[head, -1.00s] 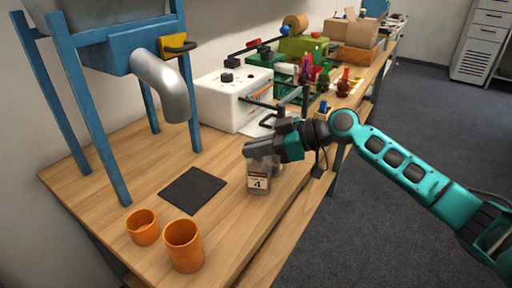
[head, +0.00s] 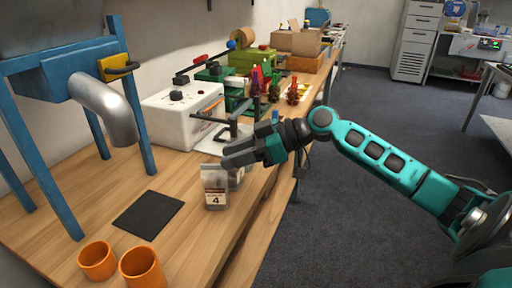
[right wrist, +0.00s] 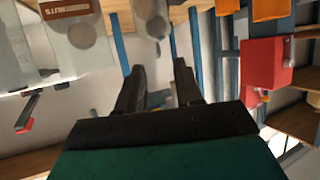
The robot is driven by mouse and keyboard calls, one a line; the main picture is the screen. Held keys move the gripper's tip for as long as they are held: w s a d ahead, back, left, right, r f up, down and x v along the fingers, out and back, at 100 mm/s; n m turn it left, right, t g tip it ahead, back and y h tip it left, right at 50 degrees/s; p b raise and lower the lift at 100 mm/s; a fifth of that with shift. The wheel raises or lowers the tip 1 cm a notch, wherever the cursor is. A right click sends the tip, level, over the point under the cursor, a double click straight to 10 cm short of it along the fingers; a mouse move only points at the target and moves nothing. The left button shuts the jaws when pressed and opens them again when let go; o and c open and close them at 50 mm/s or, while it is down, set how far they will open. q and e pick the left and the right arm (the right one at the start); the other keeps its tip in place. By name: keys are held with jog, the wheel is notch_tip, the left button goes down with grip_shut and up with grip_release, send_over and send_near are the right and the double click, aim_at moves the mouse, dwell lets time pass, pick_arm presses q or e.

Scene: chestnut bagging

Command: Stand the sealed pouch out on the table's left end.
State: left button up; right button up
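The clear pouch (head: 215,188), with a brown and white label marked 4, stands upright on the wooden table (head: 180,222), right of a black mat. Part of a labelled clear pouch also shows at the top left of the right wrist view (right wrist: 68,10). My right gripper (head: 226,157) is just above and beside the pouch's top right. In the right wrist view its two fingers (right wrist: 158,80) are apart with nothing between them. I cannot tell whether a finger touches the pouch. My left gripper is out of view.
Two orange cups (head: 141,268) stand at the near end. The black mat (head: 148,214) lies flat below a grey spout (head: 108,112) on a blue frame. A white sealing machine (head: 182,112) stands behind the pouch. Bare table lies between mat and pouch.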

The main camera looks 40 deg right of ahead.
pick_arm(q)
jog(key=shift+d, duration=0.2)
pick_arm(e)
jog(key=v, duration=0.6)
jog(key=s+a+f+m+g+h, duration=0.15)
jog(key=s+a+f, duration=0.35)
jog(key=f, duration=0.5)
jog(key=s+a+f+g+h, duration=0.25)
jog(key=s+a+f, duration=0.2)
jog(key=f, duration=0.45)
jog(key=s+a+f+m+h, duration=0.3)
jog(key=s+m+h, duration=0.4)
jog(key=s, duration=0.5)
pick_arm(q)
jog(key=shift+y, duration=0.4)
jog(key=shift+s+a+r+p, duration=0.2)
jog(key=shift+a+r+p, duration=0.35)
jog(key=shift+p, duration=0.6)
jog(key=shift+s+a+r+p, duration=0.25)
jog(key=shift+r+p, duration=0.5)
jog(key=shift+p, duration=0.45)
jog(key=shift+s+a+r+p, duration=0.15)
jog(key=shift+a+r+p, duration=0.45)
jog(key=shift+p, duration=0.55)
pick_arm(e)
jog(key=w+a+f+t+y, duration=0.2)
jog(key=w+t, duration=0.4)
jog(key=w, duration=0.1)
jog(key=shift+w+a+t, duration=0.35)
jog(key=shift+a+t, duration=0.05)
